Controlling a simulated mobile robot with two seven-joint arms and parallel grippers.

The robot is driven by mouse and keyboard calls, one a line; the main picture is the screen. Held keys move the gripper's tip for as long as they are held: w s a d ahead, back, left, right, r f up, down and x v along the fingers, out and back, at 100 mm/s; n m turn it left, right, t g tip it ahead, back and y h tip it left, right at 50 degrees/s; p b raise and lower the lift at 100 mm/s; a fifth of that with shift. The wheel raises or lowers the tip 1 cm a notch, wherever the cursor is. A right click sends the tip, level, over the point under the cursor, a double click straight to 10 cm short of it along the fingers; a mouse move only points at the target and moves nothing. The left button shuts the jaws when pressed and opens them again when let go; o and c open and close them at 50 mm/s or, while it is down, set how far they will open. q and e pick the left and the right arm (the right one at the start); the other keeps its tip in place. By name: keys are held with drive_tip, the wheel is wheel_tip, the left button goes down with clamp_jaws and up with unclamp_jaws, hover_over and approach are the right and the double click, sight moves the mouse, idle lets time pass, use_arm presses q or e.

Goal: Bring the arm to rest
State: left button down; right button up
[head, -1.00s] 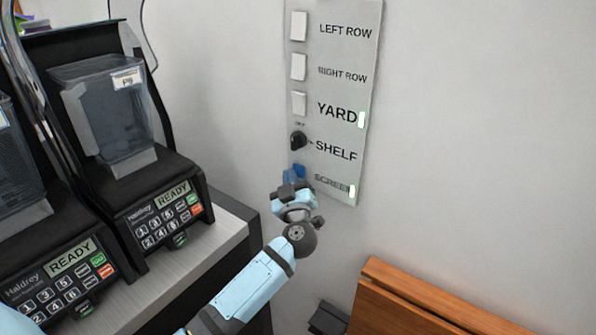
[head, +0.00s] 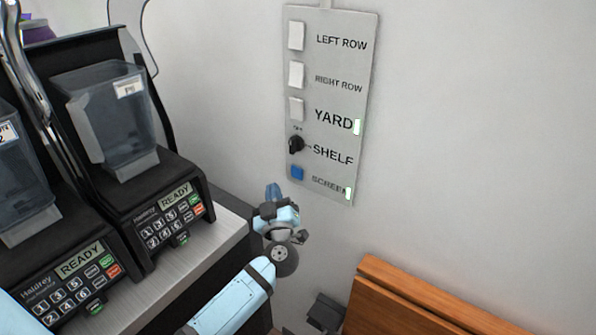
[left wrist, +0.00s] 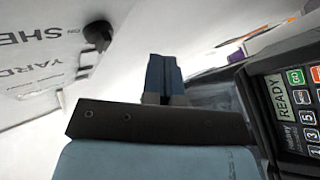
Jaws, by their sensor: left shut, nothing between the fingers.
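My left arm comes in from the bottom of the head view. Its gripper (head: 273,190) is in front of the wall, below and left of the switch panel (head: 345,100), apart from it. The gripper's blue fingers are shut and empty; they also show close together in the left wrist view (left wrist: 163,75). My right gripper is not in view.
The panel has white switches, a black knob (head: 296,145) by SHELF and a blue button (head: 297,173) by SCREEN. Two machines with READY displays (head: 173,197) stand on the counter (head: 200,250) at left. A wooden board (head: 420,300) is at lower right. Bare wall lies right of the panel.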

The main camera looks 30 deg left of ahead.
use_arm(q)
drive_tip(key=s+d+f+m+t+h, duration=0.1)
drive_tip(key=s+d+f+m+h, duration=1.25)
drive_tip(key=h, duration=0.35)
drive_tip(key=s+d+f+m+g, duration=0.2)
drive_tip(key=s+f+g, duration=0.4)
drive_tip(key=s+f, duration=0.4)
drive_tip(key=shift+s+d+f+m+g, duration=0.2)
drive_tip(key=shift+d+f+m+g, duration=0.15)
drive_tip(key=shift+d+f, duration=0.35)
drive_tip(key=shift+a, duration=0.2)
